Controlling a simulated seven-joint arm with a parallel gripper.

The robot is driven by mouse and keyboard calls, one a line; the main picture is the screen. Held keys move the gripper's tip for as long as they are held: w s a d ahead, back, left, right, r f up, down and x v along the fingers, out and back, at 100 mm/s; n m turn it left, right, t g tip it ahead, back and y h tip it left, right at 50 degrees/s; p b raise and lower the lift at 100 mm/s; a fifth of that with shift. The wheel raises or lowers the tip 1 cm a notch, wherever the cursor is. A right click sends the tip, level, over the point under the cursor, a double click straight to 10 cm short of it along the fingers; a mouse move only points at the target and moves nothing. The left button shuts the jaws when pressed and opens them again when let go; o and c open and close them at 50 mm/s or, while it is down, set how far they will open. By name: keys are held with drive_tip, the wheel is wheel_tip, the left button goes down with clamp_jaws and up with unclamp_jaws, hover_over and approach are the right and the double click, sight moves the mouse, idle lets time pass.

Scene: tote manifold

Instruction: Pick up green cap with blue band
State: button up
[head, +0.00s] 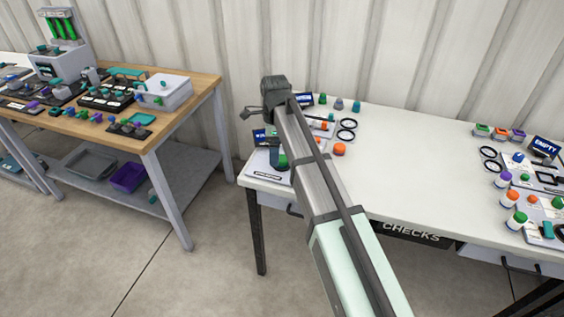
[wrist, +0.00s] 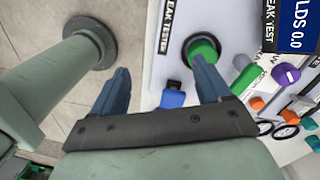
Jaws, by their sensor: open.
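A green cap (wrist: 203,48) sits on a dark round fitting on the white leak tester panel (wrist: 165,50) in the wrist view. It lies just beyond the tip of my gripper's right finger; a blue band on it cannot be made out. A blue block (wrist: 173,97) lies below it, between the fingers. My gripper (wrist: 162,76) is open, with nothing between its fingertips but the panel and floor beyond. In the head view my gripper (head: 254,112) hangs at the white table's left edge, and my arm hides part of the table there.
The white table (head: 400,150) has a clear middle. White bottles with coloured caps (head: 517,220) stand at the right. A wooden bench (head: 190,103) with a grey bin (head: 168,88) is at the left.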

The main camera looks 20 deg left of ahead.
wheel_tip(320, 180, up, 6)
drive_tip(key=t, duration=0.1)
hover_over(281, 158)
wheel_tip(281, 158, down, 6)
drive_tip(key=shift+s+d+f, duration=0.1)
drive_tip(key=shift+d+f, duration=0.05)
drive_tip(key=shift+f, duration=0.1)
drive_tip(key=shift+a+f, duration=0.2)
drive_tip(key=shift+f, duration=3.15)
drive_tip(key=shift+c, duration=0.2)
